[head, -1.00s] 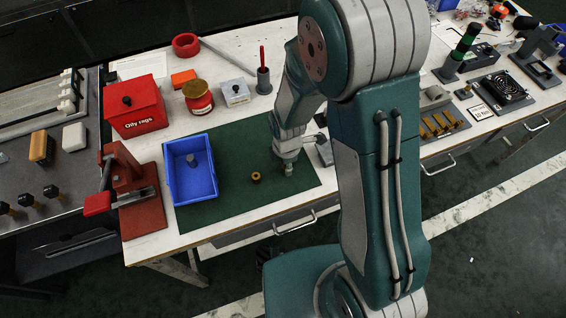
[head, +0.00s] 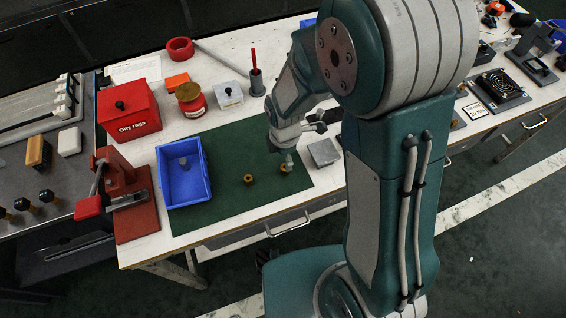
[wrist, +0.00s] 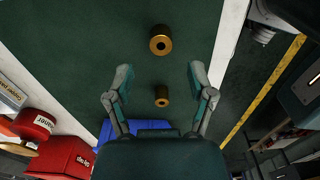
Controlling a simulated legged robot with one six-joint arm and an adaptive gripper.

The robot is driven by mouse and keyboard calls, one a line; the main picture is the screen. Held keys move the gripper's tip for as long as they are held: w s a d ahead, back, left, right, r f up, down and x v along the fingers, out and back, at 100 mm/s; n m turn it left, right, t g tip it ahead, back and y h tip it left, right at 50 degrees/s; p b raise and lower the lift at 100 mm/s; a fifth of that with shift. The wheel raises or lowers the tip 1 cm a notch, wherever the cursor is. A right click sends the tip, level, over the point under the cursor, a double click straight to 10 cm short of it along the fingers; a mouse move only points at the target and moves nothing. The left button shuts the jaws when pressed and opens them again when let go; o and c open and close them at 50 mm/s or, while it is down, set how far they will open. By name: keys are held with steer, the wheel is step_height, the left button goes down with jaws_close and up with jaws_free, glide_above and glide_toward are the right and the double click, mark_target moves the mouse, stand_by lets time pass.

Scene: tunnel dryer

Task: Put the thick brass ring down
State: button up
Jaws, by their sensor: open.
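Two brass rings stand apart on the green mat (head: 225,207). The larger, thicker-looking brass ring (wrist: 160,40) lies beyond my fingertips in the wrist view; in the head view this ring (head: 286,168) is just below my gripper (head: 287,154). The smaller brass ring (wrist: 161,95) shows lower down, between the fingers in the picture; in the head view it (head: 249,180) sits left of the larger one. My gripper (wrist: 160,74) is open, its fingers spread wide with nothing held between them. Both rings show dark centre holes in the wrist view.
A blue bin (head: 172,196) with a grey piece inside stands left of the rings. A red press (head: 125,190) is farther left. A grey block (head: 323,152) lies right of my gripper. The mat's front part is clear.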

steer(key=s+d+r+m+t, duration=0.1)
steer(key=s+d+r+m, duration=0.1)
steer(key=r+m, duration=0.5)
steer(key=s+d+r+m+t, duration=0.2)
steer(key=d+r, duration=0.1)
steer(key=r, duration=0.8)
steer(key=s+d+r+m+t, duration=0.2)
steer(key=s+d+r+m, duration=0.3)
steer(key=s+r+m, duration=0.3)
steer(key=m, duration=0.4)
steer(key=shift+s+t, duration=0.3)
steer(key=shift+s, duration=0.05)
steer(key=shift+o, duration=0.3)
steer(key=shift+w, duration=0.1)
